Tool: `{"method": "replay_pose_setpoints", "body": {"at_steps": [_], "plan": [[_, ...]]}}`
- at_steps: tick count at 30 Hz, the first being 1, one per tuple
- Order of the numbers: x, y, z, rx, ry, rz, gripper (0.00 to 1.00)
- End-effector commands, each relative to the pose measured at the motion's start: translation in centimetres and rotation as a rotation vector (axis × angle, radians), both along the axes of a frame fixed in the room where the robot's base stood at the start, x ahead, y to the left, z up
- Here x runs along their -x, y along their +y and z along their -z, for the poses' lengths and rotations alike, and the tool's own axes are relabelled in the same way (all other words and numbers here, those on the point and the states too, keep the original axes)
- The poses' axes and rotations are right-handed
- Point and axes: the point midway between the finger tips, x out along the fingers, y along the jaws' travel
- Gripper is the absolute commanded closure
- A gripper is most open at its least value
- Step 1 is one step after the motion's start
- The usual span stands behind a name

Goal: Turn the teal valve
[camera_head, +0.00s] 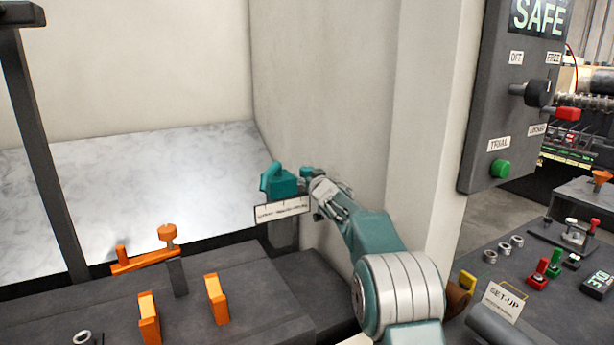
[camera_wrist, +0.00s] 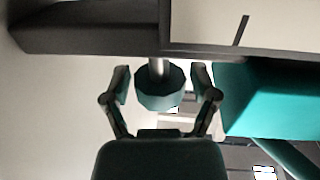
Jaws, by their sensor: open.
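In the wrist view, a faceted teal knob (camera_wrist: 160,92) on a pale round shaft stands between the fingers of my gripper (camera_wrist: 161,84). Both fingers are spread, with a gap visible on each side of the knob. A larger teal block (camera_wrist: 268,98) sits just right of the fingers. In the head view, a teal valve part (camera_head: 279,181) sits above a white label plate, and my gripper (camera_head: 318,186) is close to its right side. The knob is not clearly visible in the head view; the gripper may hide it. I cannot tell how knob and block are joined.
The white label plate (camera_head: 283,210) is close below the gripper, beside a pale wall (camera_head: 330,110). Orange handles (camera_head: 149,316) stand on the dark console at left. A grey control panel (camera_head: 490,120) and a bench with small levers are at right.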

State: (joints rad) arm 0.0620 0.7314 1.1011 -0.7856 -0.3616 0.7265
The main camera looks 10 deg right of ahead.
Motion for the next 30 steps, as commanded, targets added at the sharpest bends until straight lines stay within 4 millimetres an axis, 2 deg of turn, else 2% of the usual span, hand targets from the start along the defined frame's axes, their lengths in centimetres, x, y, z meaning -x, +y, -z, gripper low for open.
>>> {"method": "replay_pose_setpoints", "body": {"at_steps": [10,11,12,15,30], "plan": [[-0.37,0.09,-0.05,0.0,-0.001,0.0,0.24],[-0.37,0.09,-0.04,0.0,-0.001,0.0,0.28],[-0.37,0.09,-0.04,0.0,-0.001,0.0,0.46],[-0.37,0.09,-0.04,0.0,-0.001,0.0,0.87],[-0.43,0.13,-0.36,-0.003,-0.015,0.057,0.87]]}}
